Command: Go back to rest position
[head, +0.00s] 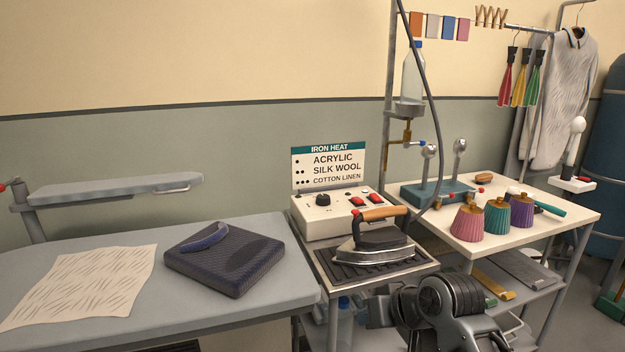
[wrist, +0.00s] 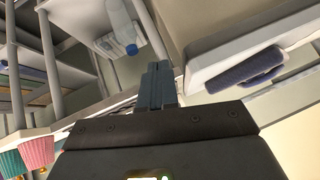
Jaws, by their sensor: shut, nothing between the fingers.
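My gripper (wrist: 158,85) shows in the wrist view with its two dark fingers together and nothing between them. In the head view my dark grey arm is folded low at the bottom centre, in front of the iron's stand; the fingertips cannot be made out there. In the wrist view the fingers point past the edge of the pale ironing table, apart from the folded dark garment (wrist: 245,70). That folded garment (head: 225,258) lies on the ironing table (head: 210,313) left of my arm in the head view.
An iron (head: 376,245) rests on its dark plate behind my arm. A control box (head: 330,215) is behind it. Pink, teal and purple cones (head: 468,222) stand on the white table (head: 560,205) at right. A blue-capped bottle (wrist: 122,28) stands below. A patterned cloth (head: 85,283) lies left.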

